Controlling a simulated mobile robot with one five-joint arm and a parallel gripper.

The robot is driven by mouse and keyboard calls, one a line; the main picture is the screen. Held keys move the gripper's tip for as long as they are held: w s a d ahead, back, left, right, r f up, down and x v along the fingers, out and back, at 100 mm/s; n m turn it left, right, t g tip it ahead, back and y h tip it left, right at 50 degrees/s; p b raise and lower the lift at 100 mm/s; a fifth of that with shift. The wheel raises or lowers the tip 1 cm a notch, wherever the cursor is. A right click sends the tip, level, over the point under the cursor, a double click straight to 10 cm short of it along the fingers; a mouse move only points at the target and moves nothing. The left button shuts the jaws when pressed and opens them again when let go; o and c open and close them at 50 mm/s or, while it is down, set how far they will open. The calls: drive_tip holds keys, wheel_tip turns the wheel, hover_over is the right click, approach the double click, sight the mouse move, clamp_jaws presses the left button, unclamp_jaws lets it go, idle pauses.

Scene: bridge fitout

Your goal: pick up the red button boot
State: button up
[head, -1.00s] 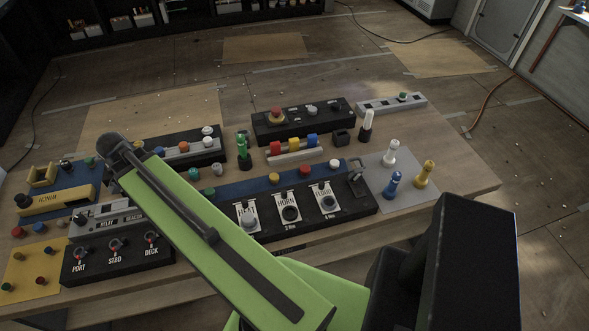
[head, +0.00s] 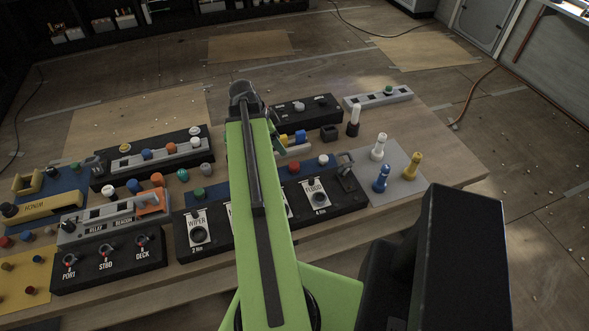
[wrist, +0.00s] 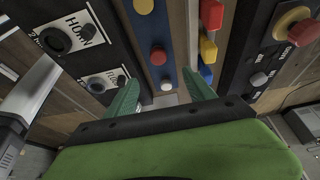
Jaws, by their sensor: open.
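In the head view my green arm hides most of the gripper and part of the blue strip.
Yellow, red and blue caps (wrist: 208,50) stand on a rail right of the strip. A black box with a red mushroom button (wrist: 293,20) is farther right. Black switch panels (wrist: 75,40) flank the left. Blue and yellow pegs (head: 381,178) stand on a grey mat.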

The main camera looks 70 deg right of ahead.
drive_tip(key=b, duration=0.8)
approach(294, 165)
drive_tip(key=x, duration=0.5)
drive_tip(key=shift+w+d+f, duration=0.1)
drive_tip(key=shift+w+d, duration=0.05)
drive_tip(key=shift+w, duration=0.15)
drive_tip(key=shift+s+d+f+b, duration=0.1)
drive_tip(key=shift+s+f+b, duration=0.05)
drive_tip(key=shift+f+b, duration=0.15)
drive_tip(key=shift+r, duration=0.15)
drive_tip(key=b+x, duration=0.5)
drive_tip(key=shift+s+f, duration=0.15)
drive_tip(key=shift+f, duration=0.05)
drive_tip(key=shift+r, duration=0.2)
clamp_jaws()
